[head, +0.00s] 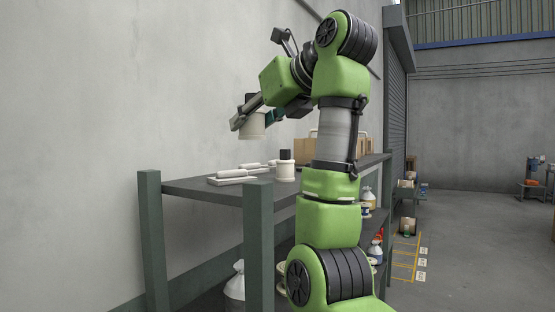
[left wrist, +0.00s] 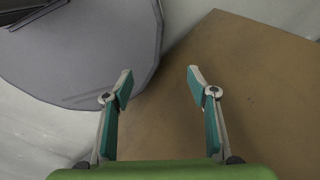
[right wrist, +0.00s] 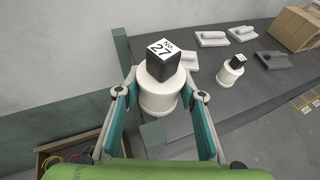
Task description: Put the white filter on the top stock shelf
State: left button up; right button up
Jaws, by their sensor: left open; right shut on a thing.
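My right gripper (right wrist: 159,92) is shut on a white filter (right wrist: 158,98), a pale cylinder with a black cube on top marked 27. In the head view this filter (head: 252,127) is upright in the air above the top stock shelf (head: 196,188), near the wall. The right wrist view shows the shelf's dark surface (right wrist: 262,95) below and beyond it. A second, similar white filter (head: 285,172) with a black top stands on that shelf. My left gripper (left wrist: 155,82) is open and empty; it is not in the head view.
White flat tools with handles (head: 232,177) lie on the shelf. Cardboard boxes (right wrist: 295,28) stand at its far end. White bottles (head: 236,287) are on lower levels. The shelf's near end has bare room. A brown flat surface (left wrist: 240,90) lies beyond my left gripper.

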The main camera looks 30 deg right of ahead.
jog(key=w+p, duration=0.1)
jog(key=p, duration=0.2)
jog(key=shift+d+r, duration=0.15)
jog(key=p, duration=0.3)
jog(key=shift+w+f, duration=0.3)
jog(key=w+d+f+p, duration=0.1)
jog(key=w+d+f, duration=0.1)
jog(key=w+d+f+p, duration=0.1)
jog(key=w+d+f, duration=0.1)
jog(key=f, duration=0.1)
jog(key=w+d+f+p, duration=0.1)
jog(key=w+d+f, duration=0.1)
jog(key=shift+d+f+p, duration=0.25)
jog(key=shift+f+p, duration=0.05)
jog(key=shift+p, duration=0.05)
jog(key=shift+w+d+f, duration=0.1)
jog(key=shift+w+f, duration=0.15)
jog(key=shift+f, duration=0.2)
jog(key=shift+f+p, duration=0.35)
jog(key=shift+p, duration=0.3)
jog(key=shift+f+p, duration=0.55)
jog(key=shift+f, duration=0.35)
jog(key=shift+d+f, duration=0.15)
jog(key=shift+f, duration=0.2)
pick_arm(q)
notch_tip(320, 180, up, 14)
jog(key=shift+w+f, duration=0.25)
jog(key=shift+w, duration=0.05)
